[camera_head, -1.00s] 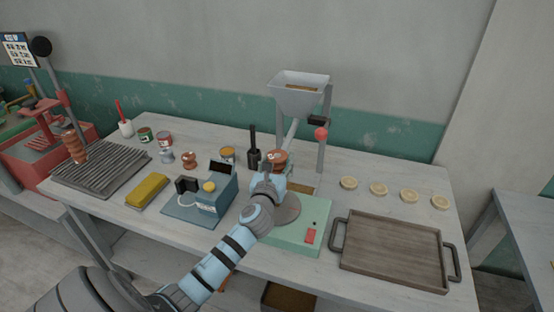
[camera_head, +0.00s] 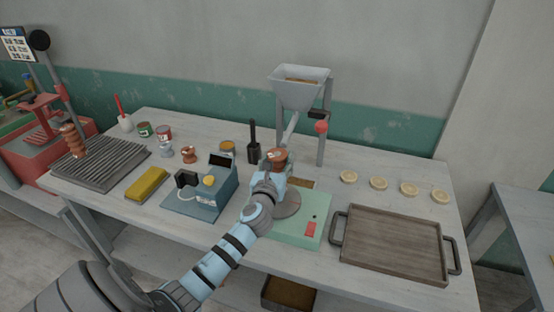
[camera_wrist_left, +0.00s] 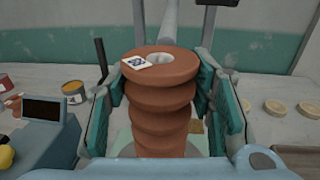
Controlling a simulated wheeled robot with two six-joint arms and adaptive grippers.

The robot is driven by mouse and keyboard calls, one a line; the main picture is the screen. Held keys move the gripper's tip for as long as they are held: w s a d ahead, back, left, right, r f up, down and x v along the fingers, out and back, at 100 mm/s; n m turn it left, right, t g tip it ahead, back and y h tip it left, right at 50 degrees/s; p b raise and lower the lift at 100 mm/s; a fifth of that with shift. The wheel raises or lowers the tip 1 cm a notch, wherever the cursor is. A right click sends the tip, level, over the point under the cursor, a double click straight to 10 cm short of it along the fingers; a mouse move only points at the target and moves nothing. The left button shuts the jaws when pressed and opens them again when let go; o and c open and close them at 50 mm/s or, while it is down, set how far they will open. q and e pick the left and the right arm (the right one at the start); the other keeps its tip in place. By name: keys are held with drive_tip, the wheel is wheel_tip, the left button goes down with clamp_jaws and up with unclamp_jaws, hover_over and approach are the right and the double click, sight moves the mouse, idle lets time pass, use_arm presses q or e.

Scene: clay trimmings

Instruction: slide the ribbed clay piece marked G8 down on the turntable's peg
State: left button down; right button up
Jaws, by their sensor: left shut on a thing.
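My left gripper (camera_wrist_left: 160,100) is shut on the ribbed reddish-brown clay piece (camera_wrist_left: 163,95), with a green-lined finger on each side. The piece stands upright, with a round hole in its top. A small white tag with a blue mark lies on its rim; I cannot read it surely. In the head view the piece (camera_head: 278,158) shows behind my left gripper (camera_head: 268,172), over the turntable (camera_head: 286,205) on its pale green base. The peg is hidden, so I cannot tell whether the piece is around it. My right gripper is not in view.
A grey hopper (camera_head: 299,90) on posts stands behind. A wooden tray (camera_head: 392,243) and several pale discs (camera_head: 378,183) lie to the right. A blue device (camera_head: 205,198), a yellow block (camera_head: 148,187) and a ribbed dark board (camera_head: 98,166) are to the left.

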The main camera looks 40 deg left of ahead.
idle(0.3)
use_arm(q)
drive_tip(key=shift+f+b, duration=1.65)
drive_tip(key=shift+f, duration=0.55)
idle(1.1)
drive_tip(key=c, duration=0.7)
unclamp_jaws()
